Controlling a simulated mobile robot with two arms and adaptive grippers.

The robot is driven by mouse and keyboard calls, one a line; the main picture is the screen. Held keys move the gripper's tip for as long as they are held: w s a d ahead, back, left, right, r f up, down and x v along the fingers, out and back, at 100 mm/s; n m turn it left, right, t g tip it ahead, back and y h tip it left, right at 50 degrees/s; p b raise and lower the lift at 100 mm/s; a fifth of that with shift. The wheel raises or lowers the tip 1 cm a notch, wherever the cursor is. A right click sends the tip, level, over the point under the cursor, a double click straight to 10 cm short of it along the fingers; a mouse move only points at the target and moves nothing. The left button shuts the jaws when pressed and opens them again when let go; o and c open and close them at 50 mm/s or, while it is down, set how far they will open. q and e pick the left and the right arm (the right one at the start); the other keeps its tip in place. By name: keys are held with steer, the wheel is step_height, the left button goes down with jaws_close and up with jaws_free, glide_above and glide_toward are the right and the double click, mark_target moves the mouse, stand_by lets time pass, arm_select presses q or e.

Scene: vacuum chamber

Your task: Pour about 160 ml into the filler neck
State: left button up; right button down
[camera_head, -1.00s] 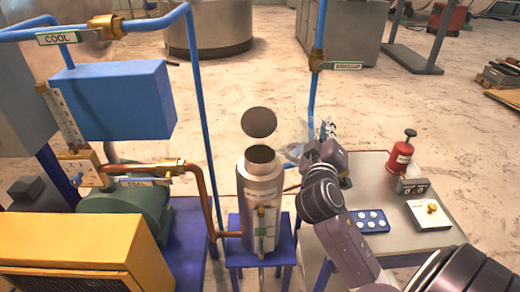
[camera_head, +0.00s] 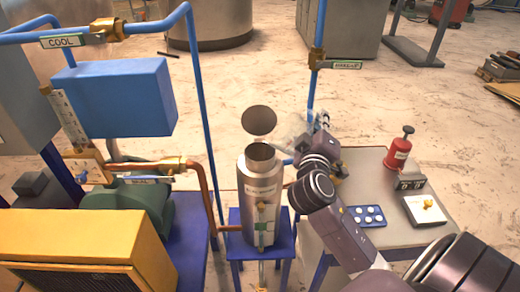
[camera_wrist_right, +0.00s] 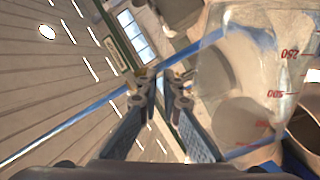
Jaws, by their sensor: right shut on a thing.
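The silver cylindrical vessel (camera_head: 262,190) stands upright on a blue stand, with its round, dark filler neck (camera_head: 261,153) open at the top. A round lid (camera_head: 259,121) stands up behind the opening. My right gripper (camera_head: 312,125) is shut on a clear jug (camera_head: 290,130), just right of and above the neck. In the right wrist view the jug (camera_wrist_right: 245,75) is tilted, with red graduation marks, beside the gripper fingers (camera_wrist_right: 165,95). The liquid level inside is hard to make out. My left gripper is not in view.
Blue pipes (camera_head: 205,130) rise left of the vessel. A yellow unit (camera_head: 85,245) fills the lower left.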

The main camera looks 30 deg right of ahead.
steer(key=shift+w+a+r+n+p, duration=0.2)
steer(key=shift+r+n+p, duration=0.05)
steer(key=shift+r+p, duration=0.2)
steer(key=shift+w+a+r+n+p, duration=0.15)
steer(key=shift+r+n+p, duration=0.15)
steer(key=shift+p, duration=0.1)
stand_by(1.3)
steer(key=shift+w+a+n, duration=0.25)
stand_by(1.5)
steer(key=f+m+b, duration=0.1)
steer(key=s+d+f+m+b, duration=0.1)
steer(key=f+b, duration=0.1)
steer(key=s+d+f+m+b, duration=0.1)
steer(key=b, duration=0.1)
steer(key=shift+s+f, duration=0.1)
steer(key=shift+f, duration=0.05)
steer(key=shift+s+d+m+b, duration=0.15)
steer(key=shift+m+b, duration=0.15)
steer(key=shift+r, duration=0.2)
steer(key=shift+s+d+f+m+b, duration=0.2)
steer(key=shift+f+m+b, duration=0.2)
steer(key=shift+f+b, duration=0.2)
steer(key=shift+r, duration=0.1)
stand_by(0.8)
